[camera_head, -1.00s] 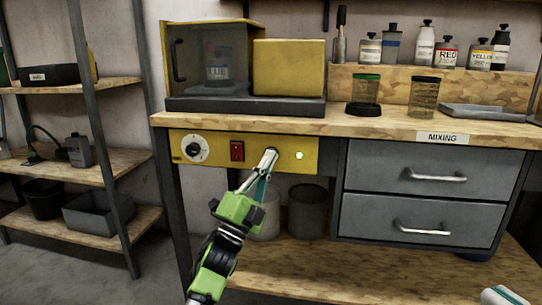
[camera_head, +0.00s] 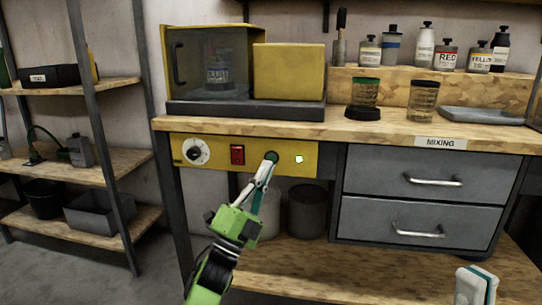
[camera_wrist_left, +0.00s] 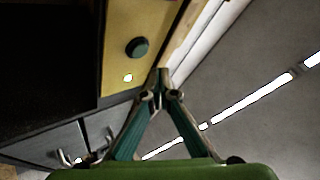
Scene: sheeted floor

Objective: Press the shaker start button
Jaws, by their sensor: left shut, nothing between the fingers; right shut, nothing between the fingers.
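The shaker (camera_head: 290,68) is a yellow cabinet on the bench with a dark see-through front; a labelled bottle (camera_head: 218,77) stands inside. My right gripper (camera_head: 474,276) is shut and empty at the bottom right.
The panel also has a white dial (camera_head: 195,151) and a red switch (camera_head: 237,154) left of the button. Grey drawers (camera_head: 425,185) stand to the right. Jars and several bottles stand on the bench, and a shelf rack (camera_head: 100,90) stands at the left.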

